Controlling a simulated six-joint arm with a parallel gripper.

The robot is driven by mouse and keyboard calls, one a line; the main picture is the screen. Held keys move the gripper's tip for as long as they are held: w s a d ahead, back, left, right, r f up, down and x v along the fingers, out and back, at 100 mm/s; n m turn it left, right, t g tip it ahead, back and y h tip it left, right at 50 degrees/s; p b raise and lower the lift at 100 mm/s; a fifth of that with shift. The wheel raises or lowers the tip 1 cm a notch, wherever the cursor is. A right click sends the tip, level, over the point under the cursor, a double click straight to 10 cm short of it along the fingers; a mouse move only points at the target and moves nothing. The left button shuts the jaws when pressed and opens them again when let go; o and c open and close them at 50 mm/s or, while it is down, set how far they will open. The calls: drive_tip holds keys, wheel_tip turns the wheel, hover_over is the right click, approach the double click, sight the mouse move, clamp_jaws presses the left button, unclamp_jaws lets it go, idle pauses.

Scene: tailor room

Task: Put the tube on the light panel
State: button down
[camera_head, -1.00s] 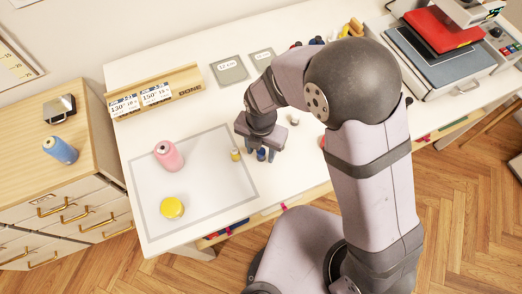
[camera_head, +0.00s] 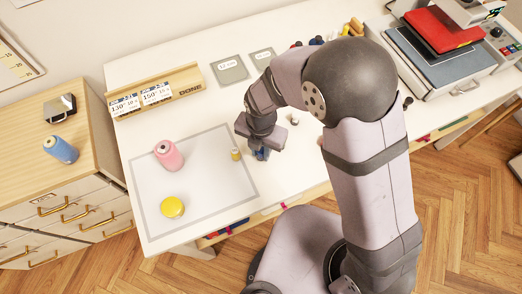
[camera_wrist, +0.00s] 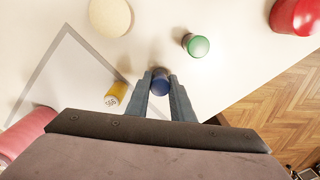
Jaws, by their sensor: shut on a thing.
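A small blue tube (camera_wrist: 160,82), dark blue on top, stands between my fingers. My gripper (camera_wrist: 160,86) is shut on it. In the head view my gripper (camera_head: 261,153) is low over the white table, just right of the light panel, and mostly hides the tube. The light panel (camera_head: 200,192) is a pale rectangle with a grey border at the table's left end. Its grey border (camera_wrist: 42,68) also shows at the left of the wrist view.
A pink cone spool (camera_head: 169,155) and a yellow round thing (camera_head: 172,207) are on the panel. A small yellow spool (camera_head: 236,155) stands by its right border, close to my gripper. A green-topped thing (camera_wrist: 196,45) stands right of the tube. The panel's middle is clear.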

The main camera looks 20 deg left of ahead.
sight(261, 150)
wheel_tip(261, 150, up, 10)
drive_tip(key=shift+f+b, duration=0.2)
drive_tip(key=shift+b, duration=1)
drive_tip(key=shift+w+a, duration=0.1)
drive_tip(key=shift+a, duration=0.4)
drive_tip(key=s+a+n+b, duration=0.1)
drive_tip(key=a+n+b, duration=0.25)
drive_tip(key=a, duration=1.15)
drive_tip(key=shift+n, duration=0.45)
drive_tip(key=shift+s+d+f+p, duration=0.1)
drive_tip(key=shift+f+p, duration=0.85)
drive_tip(key=shift+f, duration=1.5)
drive_tip(key=shift+s+f+p, duration=0.1)
drive_tip(key=shift+f+p, duration=0.8)
drive_tip(key=shift+f, duration=1.55)
drive_tip(key=shift+f, duration=0.15)
drive_tip(key=c, duration=1.5)
unclamp_jaws()
drive_tip(key=shift+c, duration=0.2)
